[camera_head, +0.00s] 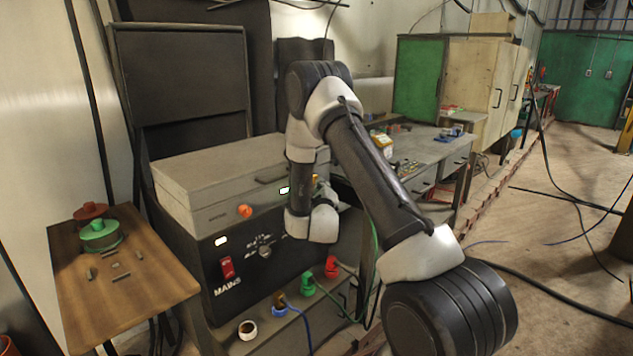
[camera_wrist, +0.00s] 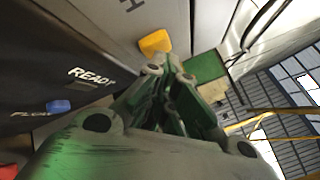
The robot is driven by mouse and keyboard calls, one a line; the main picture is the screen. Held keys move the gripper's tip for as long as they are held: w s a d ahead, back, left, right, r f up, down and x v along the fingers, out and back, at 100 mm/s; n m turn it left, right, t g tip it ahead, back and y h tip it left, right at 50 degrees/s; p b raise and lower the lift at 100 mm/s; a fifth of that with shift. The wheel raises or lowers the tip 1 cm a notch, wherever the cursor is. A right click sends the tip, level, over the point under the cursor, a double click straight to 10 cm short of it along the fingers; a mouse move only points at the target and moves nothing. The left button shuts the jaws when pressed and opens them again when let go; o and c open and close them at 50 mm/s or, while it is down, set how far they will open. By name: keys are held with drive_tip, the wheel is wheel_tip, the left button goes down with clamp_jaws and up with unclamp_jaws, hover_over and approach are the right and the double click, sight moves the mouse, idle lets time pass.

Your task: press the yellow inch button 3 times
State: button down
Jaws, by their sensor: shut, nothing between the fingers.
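The yellow button (camera_wrist: 155,42) stands out from a light panel in the upper middle of the wrist view. Part of a dark label, the letter H, shows above it. My gripper (camera_wrist: 164,66) has green fingers, shut and empty. Its tips appear just below the yellow button in the picture; I cannot tell whether they touch it. In the head view my arm reaches to the front of the grey box (camera_head: 209,219) on the cabinet, and my wrist hides most of the button area there.
A blue button (camera_wrist: 58,106) and a READY label are at left in the wrist view. The box has an orange knob (camera_head: 245,211). Below are a red MAINS switch (camera_head: 227,267) and coloured sockets with cables. A wooden side table (camera_head: 150,290) stands at left.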

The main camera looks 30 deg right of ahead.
idle(0.5)
drive_tip(key=shift+s+d, duration=0.25)
drive_tip(key=shift+s, duration=0.5)
drive_tip(key=s, duration=0.1)
drive_tip(key=s+d, duration=0.1)
drive_tip(key=s, duration=0.2)
drive_tip(key=shift+s+d, duration=0.4)
idle(0.5)
